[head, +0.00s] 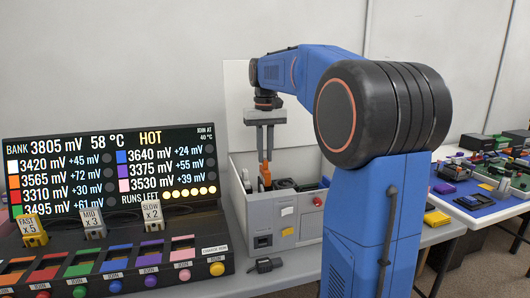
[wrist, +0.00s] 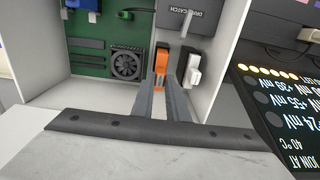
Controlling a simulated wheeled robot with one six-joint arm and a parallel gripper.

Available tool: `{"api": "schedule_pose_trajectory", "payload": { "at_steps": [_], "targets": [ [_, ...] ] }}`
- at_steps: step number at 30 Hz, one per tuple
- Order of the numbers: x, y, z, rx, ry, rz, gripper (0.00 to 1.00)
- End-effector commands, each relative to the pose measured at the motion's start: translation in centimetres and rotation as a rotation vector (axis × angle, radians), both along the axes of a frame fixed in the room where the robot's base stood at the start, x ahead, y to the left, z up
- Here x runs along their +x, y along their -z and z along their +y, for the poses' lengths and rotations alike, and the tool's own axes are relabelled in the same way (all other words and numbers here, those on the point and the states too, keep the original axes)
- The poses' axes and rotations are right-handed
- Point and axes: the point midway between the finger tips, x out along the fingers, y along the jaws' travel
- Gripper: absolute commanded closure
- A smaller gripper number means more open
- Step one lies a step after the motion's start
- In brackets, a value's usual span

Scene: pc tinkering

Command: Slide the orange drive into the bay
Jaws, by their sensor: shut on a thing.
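The orange drive (head: 265,175) is upright between the fingers of my gripper (head: 265,158), inside the open grey computer case (head: 290,235). In the wrist view the orange drive (wrist: 161,60) is held at the fingertips of my gripper (wrist: 165,80). A grey block labelled as a drive latch or catch (wrist: 180,20) lies just beyond the drive. A white part (wrist: 193,68) stands just right of the gripper. I cannot tell the bay's opening clearly, nor whether the drive touches it.
A green board with a fan (wrist: 127,65) lies left of the drive in the case. A display panel (head: 110,165) with coloured slots and buttons stands left of the case. A blue mat (head: 470,203) with parts lies at right. A small black item (head: 264,265) lies in front.

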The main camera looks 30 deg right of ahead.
Motion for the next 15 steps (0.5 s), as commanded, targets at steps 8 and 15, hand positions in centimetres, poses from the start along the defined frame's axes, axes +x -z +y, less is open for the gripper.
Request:
{"api": "schedule_pose_trajectory", "payload": {
  "at_steps": [8, 15],
  "targets": [
    [-0.02, 0.51, 0.01, 0.0, 0.0, 0.0, 1.0],
    [-0.03, 0.92, 0.01, 0.0, 0.0, 0.0, 1.0]
  ]
}}
